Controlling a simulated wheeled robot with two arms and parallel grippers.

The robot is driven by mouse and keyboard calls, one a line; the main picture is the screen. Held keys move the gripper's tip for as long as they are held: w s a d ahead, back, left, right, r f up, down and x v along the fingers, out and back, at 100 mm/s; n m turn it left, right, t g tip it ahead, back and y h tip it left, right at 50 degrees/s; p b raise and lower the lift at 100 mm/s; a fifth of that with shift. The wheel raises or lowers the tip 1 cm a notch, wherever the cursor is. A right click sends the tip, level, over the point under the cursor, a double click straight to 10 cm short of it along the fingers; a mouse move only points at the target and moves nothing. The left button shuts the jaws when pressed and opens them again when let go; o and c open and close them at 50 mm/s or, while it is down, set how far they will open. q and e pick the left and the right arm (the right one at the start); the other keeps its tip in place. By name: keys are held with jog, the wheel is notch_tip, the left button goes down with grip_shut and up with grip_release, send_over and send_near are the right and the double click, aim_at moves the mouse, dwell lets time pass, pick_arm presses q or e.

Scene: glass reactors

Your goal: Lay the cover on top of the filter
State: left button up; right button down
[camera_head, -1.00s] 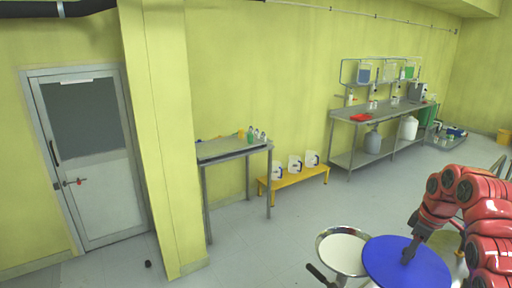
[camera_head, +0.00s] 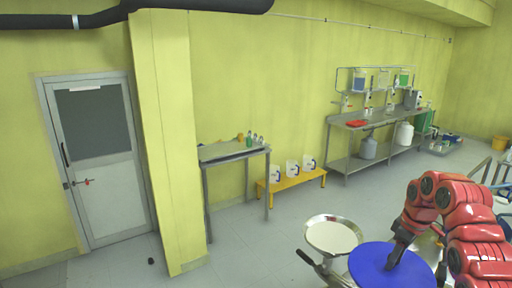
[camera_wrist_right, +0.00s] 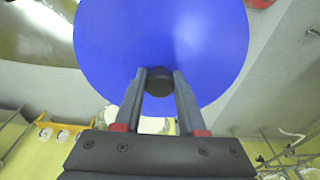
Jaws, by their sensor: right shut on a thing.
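The cover is a round blue disc (camera_head: 378,270) with a dark knob, at the bottom right of the head view. It also fills the top of the right wrist view (camera_wrist_right: 160,40). My right gripper (camera_head: 393,262) is shut on the cover's dark knob, its fingers on either side of it in the wrist view (camera_wrist_right: 159,85). The filter appears to be the round metal pan (camera_head: 333,222) with a pale inside, left of the cover and uncovered. Whether the cover touches anything beneath it cannot be told. My left gripper does not show.
A dark handle (camera_head: 306,257) sticks out left of the pan. A steel table (camera_head: 235,154) with small bottles and a yellow bench (camera_head: 291,183) with white jugs stand along the wall. The grey floor (camera_head: 240,250) between is clear.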

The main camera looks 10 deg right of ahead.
jog(key=w+a+f+m+b, duration=0.1)
jog(key=w+a+f, duration=0.1)
jog(key=a, duration=0.8)
jog(key=w+a+f+m+b, duration=0.1)
jog(key=w+a, duration=0.3)
jog(key=a, duration=0.6)
jog(key=w+a+f+m+b, duration=0.1)
jog(key=w+a+f+m, duration=0.2)
jog(key=a, duration=0.8)
jog(key=shift+w+f+h+b, duration=0.25)
jog(key=shift+w+h+b, duration=0.15)
jog(key=shift+w, duration=0.2)
jog(key=shift+r, duration=0.1)
